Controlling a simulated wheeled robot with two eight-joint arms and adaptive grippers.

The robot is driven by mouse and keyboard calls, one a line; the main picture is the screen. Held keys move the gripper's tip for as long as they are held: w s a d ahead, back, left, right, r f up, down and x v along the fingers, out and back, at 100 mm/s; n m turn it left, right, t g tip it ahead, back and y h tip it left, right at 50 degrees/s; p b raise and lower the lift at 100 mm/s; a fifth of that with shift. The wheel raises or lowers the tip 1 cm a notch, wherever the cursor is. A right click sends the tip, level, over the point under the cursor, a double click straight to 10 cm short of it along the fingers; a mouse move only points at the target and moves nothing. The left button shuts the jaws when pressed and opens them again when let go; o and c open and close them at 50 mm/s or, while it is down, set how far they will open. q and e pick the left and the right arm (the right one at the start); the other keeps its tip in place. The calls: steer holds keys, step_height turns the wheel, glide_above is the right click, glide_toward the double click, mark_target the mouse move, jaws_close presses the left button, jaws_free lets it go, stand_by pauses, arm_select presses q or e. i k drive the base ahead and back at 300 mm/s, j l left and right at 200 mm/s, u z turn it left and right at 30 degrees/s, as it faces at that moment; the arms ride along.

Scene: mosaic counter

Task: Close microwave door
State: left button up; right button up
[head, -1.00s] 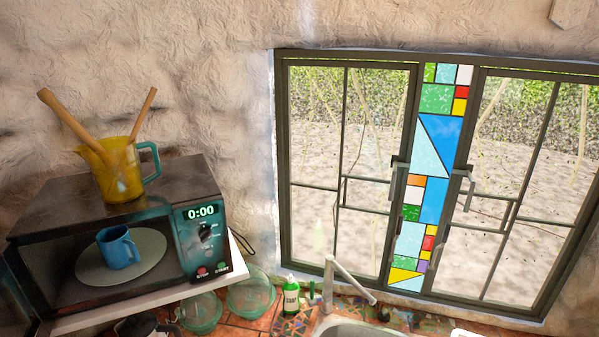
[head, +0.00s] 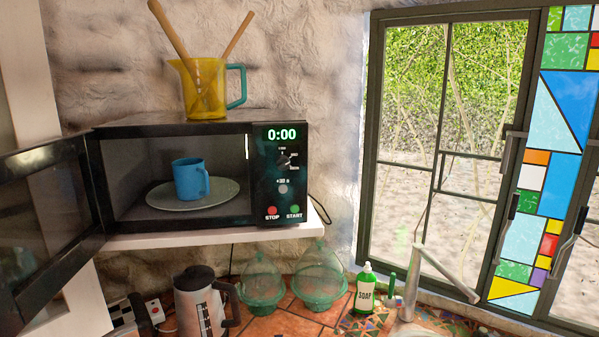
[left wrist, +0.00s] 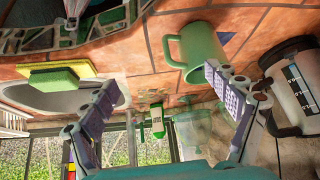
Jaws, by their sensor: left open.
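The microwave (head: 183,126) stands on a white shelf at the left of the head view. Its dark door (head: 50,215) is open, swung out to the left, and partly cut off by the picture edge. A blue mug (head: 190,180) stands upright on the turntable plate (head: 160,198) inside. Neither gripper shows in the head view. My left gripper (left wrist: 163,80) is in the left wrist view, with its fingers spread wide and nothing between them. It is over the tiled counter; the microwave does not show in that view. My right gripper is not in view.
A yellow jug (head: 204,90) with wooden utensils stands on the microwave. Below the shelf are a kettle (head: 200,305), green-based glass jars and a soap bottle (head: 365,290). The wrist view shows a green mug (left wrist: 200,50) near the right finger and a sponge (left wrist: 55,78) by the sink.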

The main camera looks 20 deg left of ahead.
mark_target(19, 307)
steer(key=k+j+u, duration=0.1)
steer(key=j+u, duration=0.15)
steer(key=u, duration=0.15)
steer(key=j+u, duration=0.35)
steer(key=k+l, duration=0.05)
